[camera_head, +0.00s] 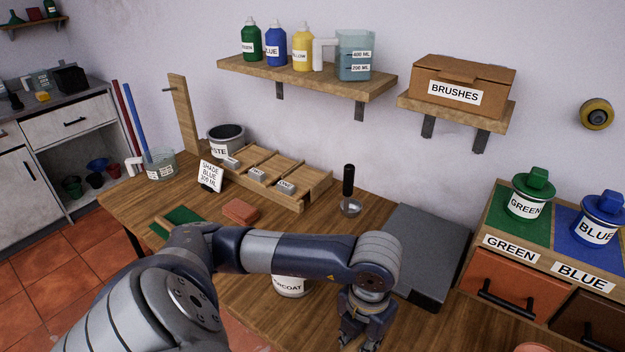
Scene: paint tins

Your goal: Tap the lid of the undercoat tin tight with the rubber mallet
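The undercoat tin (290,287) stands on the wooden table, with only part of its white label showing below my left forearm. Its lid is hidden behind the arm. My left gripper (359,340) points down to the right of the tin, apart from it in the picture. Its fingertips are at the bottom edge, so whether it is open or shut is unclear. I cannot make out the rubber mallet for certain. A thin wooden stick or handle (164,224) lies by the green mat (187,215), partly behind my arm. My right gripper is out of view.
A wooden rack (315,185) with grey blocks, a sponge-like brick (240,211), a black-handled tool (348,182) and a sign (211,175) stand behind my arm. A dark grey slab (425,250) lies right of it. A drawer unit (520,285) bounds the right.

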